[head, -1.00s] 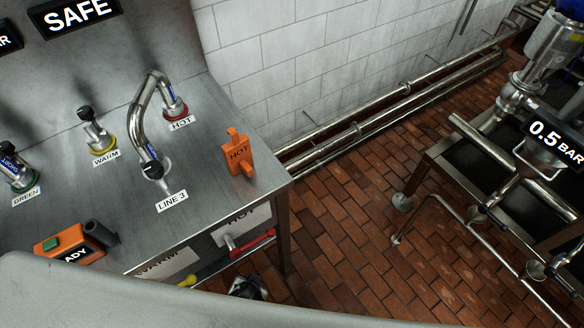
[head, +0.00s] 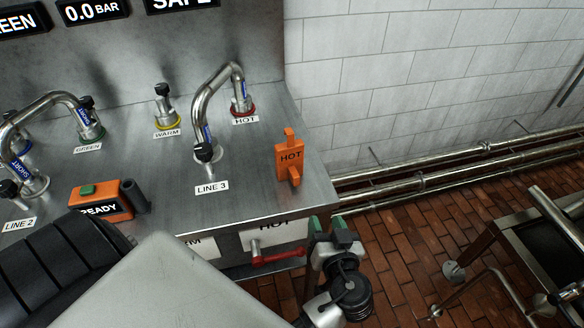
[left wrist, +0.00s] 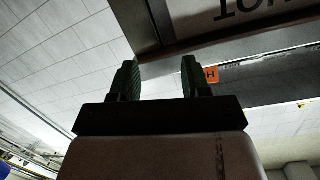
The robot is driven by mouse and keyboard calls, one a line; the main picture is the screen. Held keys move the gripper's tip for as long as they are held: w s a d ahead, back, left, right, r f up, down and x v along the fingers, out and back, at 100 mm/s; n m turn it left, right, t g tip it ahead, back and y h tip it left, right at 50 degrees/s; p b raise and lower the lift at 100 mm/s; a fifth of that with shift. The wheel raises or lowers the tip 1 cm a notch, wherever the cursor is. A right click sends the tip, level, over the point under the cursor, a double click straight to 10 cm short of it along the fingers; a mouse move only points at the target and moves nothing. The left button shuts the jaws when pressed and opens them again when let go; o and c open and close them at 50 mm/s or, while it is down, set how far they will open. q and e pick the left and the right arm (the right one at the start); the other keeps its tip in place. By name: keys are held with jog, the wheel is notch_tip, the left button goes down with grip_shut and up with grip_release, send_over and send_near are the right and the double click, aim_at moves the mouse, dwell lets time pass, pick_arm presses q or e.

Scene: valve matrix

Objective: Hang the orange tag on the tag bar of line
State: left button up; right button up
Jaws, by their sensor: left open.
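A small orange patch with an H (left wrist: 211,74) shows beside the right finger in the left wrist view. My left gripper (head: 331,228) has green fingertips and is open and empty. It is in front of the counter's right corner, apart from the tag and lower in the picture. Its two fingers (left wrist: 158,78) stand apart in the left wrist view. A red bar (head: 278,257) sticks out on the counter front below a HOT label. My right gripper is not in view.
A bent pipe (head: 212,95) joins the LINE 3 and HOT ports left of the tag. An orange READY box (head: 100,203) sits at the counter's front left. Wall pipes (head: 440,178) run at the right. A metal stand (head: 520,235) is at the far right.

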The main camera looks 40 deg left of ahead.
aim_at(297, 178)
pick_arm(q)
jog(key=a+r+n+y, duration=0.1)
jog(key=a+r, duration=0.1)
jog(key=a+r+n+y, duration=0.1)
jog(key=r+n, duration=0.1)
jog(key=a+r+n+g+y, duration=0.1)
jog(key=a+r, duration=0.1)
jog(key=shift+w+a+r+n, duration=0.25)
jog(key=shift+a+r+n, duration=0.05)
jog(key=shift+n, duration=0.1)
jog(key=shift+w+a, duration=0.15)
jog(key=shift+a, duration=0.1)
jog(key=p+x, duration=0.2)
jog(key=x, duration=0.2)
jog(key=shift+a+r, duration=0.15)
jog(key=shift+w+a+p, duration=0.25)
jog(key=shift+a+p, duration=0.05)
jog(key=shift+a, duration=0.15)
grip_shut()
